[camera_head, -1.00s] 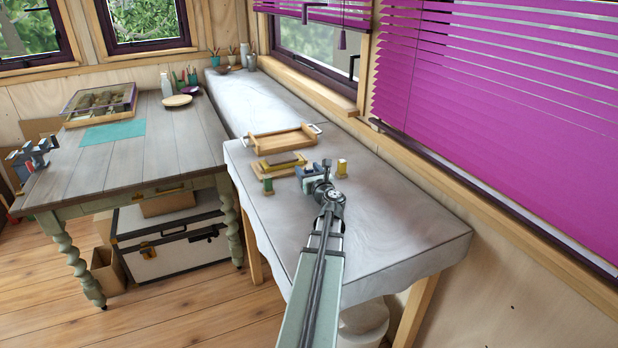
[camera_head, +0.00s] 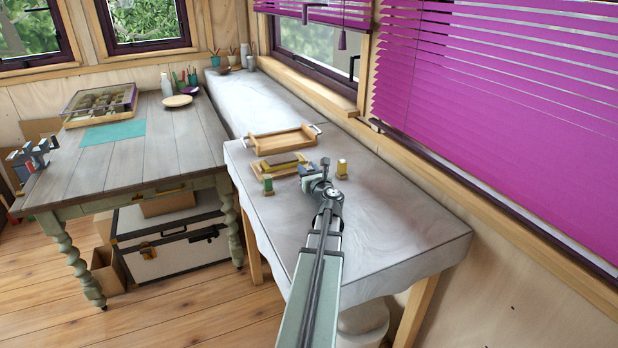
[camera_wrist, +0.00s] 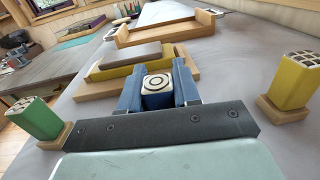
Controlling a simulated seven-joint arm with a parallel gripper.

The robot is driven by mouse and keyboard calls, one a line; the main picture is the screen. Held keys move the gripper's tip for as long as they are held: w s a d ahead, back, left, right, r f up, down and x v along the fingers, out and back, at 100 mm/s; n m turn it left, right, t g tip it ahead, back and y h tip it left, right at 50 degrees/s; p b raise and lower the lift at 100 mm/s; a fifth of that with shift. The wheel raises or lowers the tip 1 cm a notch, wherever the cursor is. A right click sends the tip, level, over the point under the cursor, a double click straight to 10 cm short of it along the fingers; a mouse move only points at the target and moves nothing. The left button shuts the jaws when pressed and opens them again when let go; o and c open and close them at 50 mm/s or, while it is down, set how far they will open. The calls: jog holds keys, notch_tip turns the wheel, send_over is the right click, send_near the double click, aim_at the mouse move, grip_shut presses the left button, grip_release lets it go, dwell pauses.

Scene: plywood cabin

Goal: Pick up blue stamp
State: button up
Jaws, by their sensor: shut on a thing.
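The blue stamp (camera_wrist: 157,99) stands upright between the fingers of my gripper (camera_wrist: 158,84) in the wrist view. Its pale top with a dark ring faces the camera. My gripper is shut on it, with one blue finger on each side. The lower part of the stamp is hidden, so I cannot tell whether it touches the table. In the head view my gripper (camera_head: 308,182) is low over the white-covered table (camera_head: 390,225), between the green and yellow stamps. The stamp is hard to make out there.
A green stamp (camera_wrist: 35,118) is on the left and a yellow stamp (camera_wrist: 291,85) on the right, close by. A yellow box with a grey top (camera_wrist: 130,59) lies just beyond on a wooden board. A wooden tray (camera_head: 283,141) is farther back. The table's front right is clear.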

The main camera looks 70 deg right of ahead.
notch_tip(320, 180, up, 10)
dwell(0.8)
